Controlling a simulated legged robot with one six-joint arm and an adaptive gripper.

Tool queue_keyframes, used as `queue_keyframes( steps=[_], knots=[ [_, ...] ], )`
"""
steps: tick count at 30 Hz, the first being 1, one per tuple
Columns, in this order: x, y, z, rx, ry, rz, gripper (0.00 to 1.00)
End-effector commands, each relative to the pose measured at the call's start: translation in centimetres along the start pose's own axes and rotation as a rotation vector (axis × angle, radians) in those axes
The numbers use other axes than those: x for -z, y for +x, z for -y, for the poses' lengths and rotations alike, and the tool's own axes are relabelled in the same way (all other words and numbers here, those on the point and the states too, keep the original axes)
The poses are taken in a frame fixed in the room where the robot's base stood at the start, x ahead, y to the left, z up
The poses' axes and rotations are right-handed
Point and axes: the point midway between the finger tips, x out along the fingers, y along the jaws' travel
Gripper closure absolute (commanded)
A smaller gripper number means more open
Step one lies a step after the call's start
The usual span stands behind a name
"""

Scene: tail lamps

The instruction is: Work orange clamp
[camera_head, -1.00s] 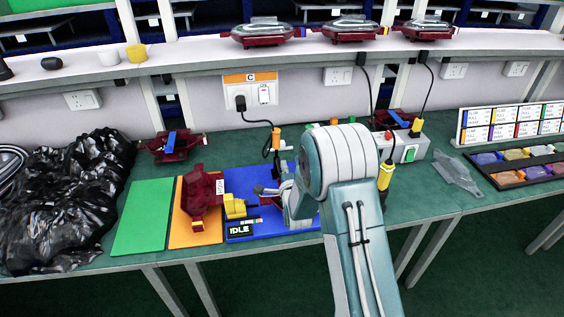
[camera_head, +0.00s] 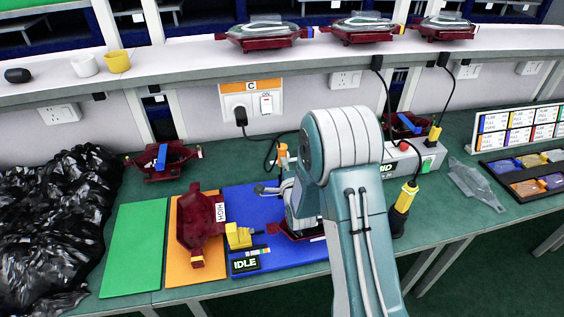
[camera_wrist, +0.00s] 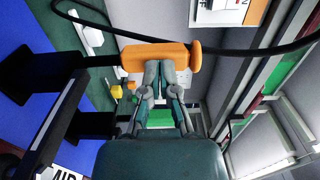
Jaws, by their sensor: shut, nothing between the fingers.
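The orange clamp handle (camera_wrist: 160,57) lies across the upper middle of the wrist view, joined to a black rod and dark clamp frame at the left. My gripper (camera_wrist: 160,68) is shut and empty. Its fingertips overlap the near edge of the handle in the picture; I cannot tell whether they touch it. In the head view the orange handle (camera_head: 283,153) shows small at the back of the blue mat (camera_head: 245,200), left of my arm. My arm hides part of the mat and the dark red part on it.
A dark red lamp housing (camera_head: 200,228) stands on the orange mat (camera_head: 180,268), beside a bare green mat (camera_head: 135,245). Black plastic bags (camera_head: 55,220) fill the left of the table. A black cable (camera_wrist: 245,50) passes near the handle. A display (camera_head: 245,263) reads IDLE.

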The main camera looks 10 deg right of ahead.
Motion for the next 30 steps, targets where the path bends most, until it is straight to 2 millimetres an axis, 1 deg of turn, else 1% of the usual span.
queue_keyframes(
  steps=[17, 23, 30],
  knots=[
    [0.0, 0.1, 0.1, -0.015, 0.0, 0.0, 1.0],
    [0.0, 0.7, 0.4, -0.081, 0.0, 0.0, 1.0],
    [0.0, 2.0, 0.8, -0.237, 0.0, 0.0, 1.0]
  ],
)
